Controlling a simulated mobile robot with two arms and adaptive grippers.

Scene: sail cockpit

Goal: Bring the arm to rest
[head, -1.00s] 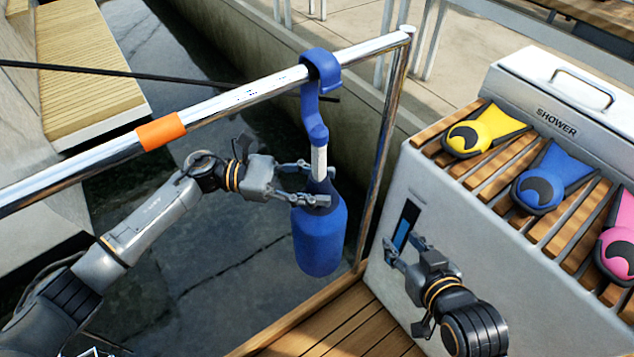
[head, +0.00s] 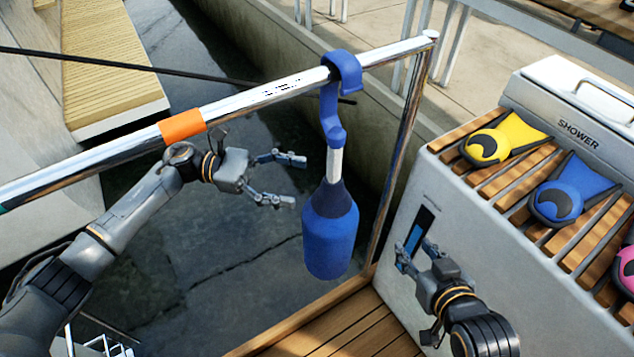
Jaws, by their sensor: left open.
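My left gripper (head: 292,179) is open and empty, to the left of a blue bottle-shaped thing (head: 330,235) and apart from it. The blue thing hangs by a blue hook (head: 345,72) from the metal rail and looks upright. My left arm reaches in from the lower left, below the rail. My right gripper (head: 416,257) is in front of the white shower box, near its dark blue-lit slot. Its two fingers look apart with nothing seen between them.
The metal rail (head: 260,98) with an orange band (head: 182,125) crosses above my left arm. The white shower box (head: 490,270) stands at the right, with yellow (head: 503,137), blue (head: 571,190) and pink (head: 626,262) things on its slatted top. Open space lies below the rail.

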